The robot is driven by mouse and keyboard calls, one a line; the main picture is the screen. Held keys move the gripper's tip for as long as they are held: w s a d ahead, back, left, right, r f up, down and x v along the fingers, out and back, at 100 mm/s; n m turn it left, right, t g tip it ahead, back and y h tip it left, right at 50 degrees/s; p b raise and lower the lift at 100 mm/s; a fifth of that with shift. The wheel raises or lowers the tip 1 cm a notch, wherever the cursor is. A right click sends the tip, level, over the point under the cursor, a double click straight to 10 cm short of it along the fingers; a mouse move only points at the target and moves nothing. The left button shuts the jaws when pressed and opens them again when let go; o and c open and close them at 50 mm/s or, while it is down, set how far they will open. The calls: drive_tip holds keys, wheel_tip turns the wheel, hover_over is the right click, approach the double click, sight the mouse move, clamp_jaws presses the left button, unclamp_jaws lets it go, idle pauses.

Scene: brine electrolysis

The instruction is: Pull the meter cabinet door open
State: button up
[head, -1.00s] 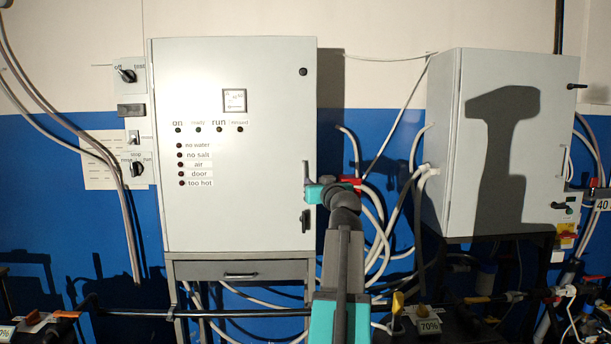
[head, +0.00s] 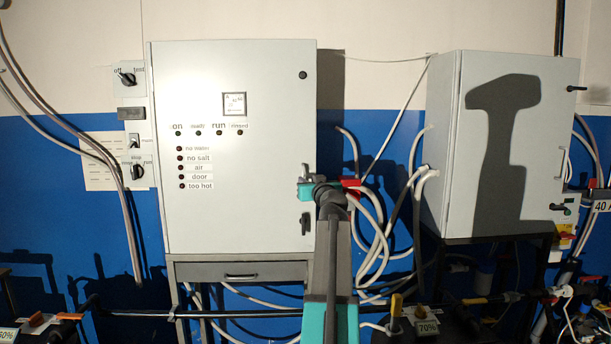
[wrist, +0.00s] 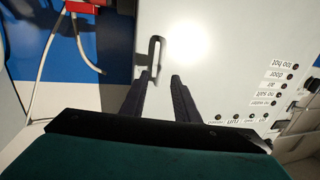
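The meter cabinet (head: 235,220) is a light grey box on the wall at left. Its door is shut and carries a small meter (head: 234,104), labels and indicator lamps. A D-shaped door handle (head: 306,170) sits at the door's right edge; it also shows in the wrist view as a metal loop (wrist: 157,50). A black latch (head: 305,222) is below it. My gripper (wrist: 161,76) is open and empty, its fingertips just short of the handle, which lies nearer the left finger. In the head view my gripper (head: 308,191) is at the handle's lower end and partly hides it.
A second grey cabinet (head: 442,150) stands at right, with my arm's shadow on it. Pale cables (head: 378,235) hang between the cabinets. A grey stand (head: 240,270) is under the meter cabinet. Switches (head: 128,78) are on the wall at left. A dark horizontal bar crosses low in front.

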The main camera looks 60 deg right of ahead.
sight(303, 176)
drive_tip(key=shift+p+x, duration=1.1)
drive_tip(key=shift+x, duration=1.85)
